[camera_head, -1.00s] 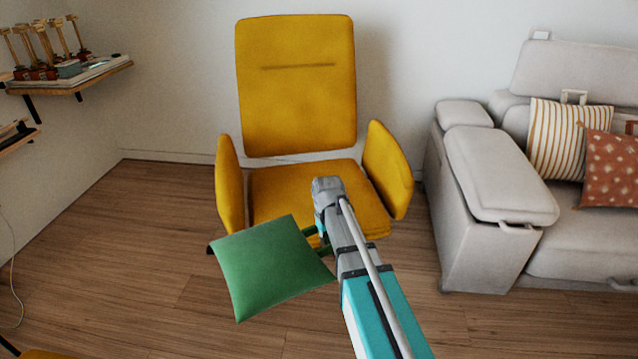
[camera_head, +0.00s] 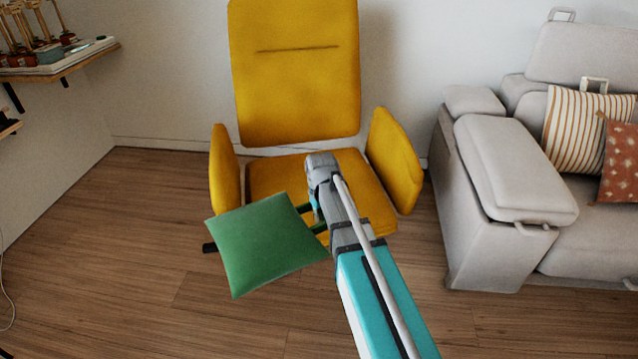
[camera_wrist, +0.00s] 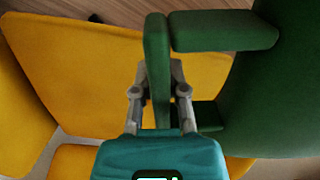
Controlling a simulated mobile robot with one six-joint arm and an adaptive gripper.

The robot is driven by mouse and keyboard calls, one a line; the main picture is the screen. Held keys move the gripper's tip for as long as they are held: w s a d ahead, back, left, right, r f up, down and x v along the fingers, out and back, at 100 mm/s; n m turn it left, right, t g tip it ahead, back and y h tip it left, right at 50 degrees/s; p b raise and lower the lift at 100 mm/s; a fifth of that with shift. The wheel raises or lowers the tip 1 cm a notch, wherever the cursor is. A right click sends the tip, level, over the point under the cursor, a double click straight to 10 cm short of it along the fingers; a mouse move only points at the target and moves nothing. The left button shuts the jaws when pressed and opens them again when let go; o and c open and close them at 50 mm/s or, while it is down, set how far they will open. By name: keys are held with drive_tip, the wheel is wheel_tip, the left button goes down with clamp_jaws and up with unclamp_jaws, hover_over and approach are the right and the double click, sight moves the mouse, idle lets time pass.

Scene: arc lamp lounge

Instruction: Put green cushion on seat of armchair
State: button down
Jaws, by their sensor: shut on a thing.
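The green cushion (camera_head: 262,245) hangs in the air in front of the yellow armchair (camera_head: 293,75), over the chair's front left side as seen in the head view. A green handle joins its right side. In the wrist view my gripper (camera_wrist: 160,82) is shut on that handle, with the cushion's dark green body (camera_wrist: 280,95) to the right. The chair's seat (camera_head: 275,178) shows bare behind the cushion and my arm, partly hidden by them. In the wrist view, yellow upholstery (camera_wrist: 85,70) lies beyond the fingers. The gap between cushion and chair is hard to judge.
The armchair's left arm (camera_head: 226,168) and right arm (camera_head: 394,160) flank the seat. A grey sofa (camera_head: 495,200) with a striped pillow (camera_head: 585,128) stands at right. A wall shelf (camera_head: 60,68) holds small items at left. The wooden floor (camera_head: 130,230) at left is clear.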

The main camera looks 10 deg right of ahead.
drive_tip(key=shift+d, duration=0.2)
drive_tip(key=shift+d+r+m, duration=0.1)
drive_tip(key=shift+m, duration=0.3)
drive_tip(key=s+d+r+m+p, duration=0.1)
drive_tip(key=s+r+m+p, duration=0.1)
drive_tip(key=m, duration=0.8)
drive_tip(key=s+d+r+m+p, duration=0.2)
drive_tip(key=m, duration=0.8)
drive_tip(key=shift+s+m, duration=0.3)
drive_tip(key=shift+s, duration=0.05)
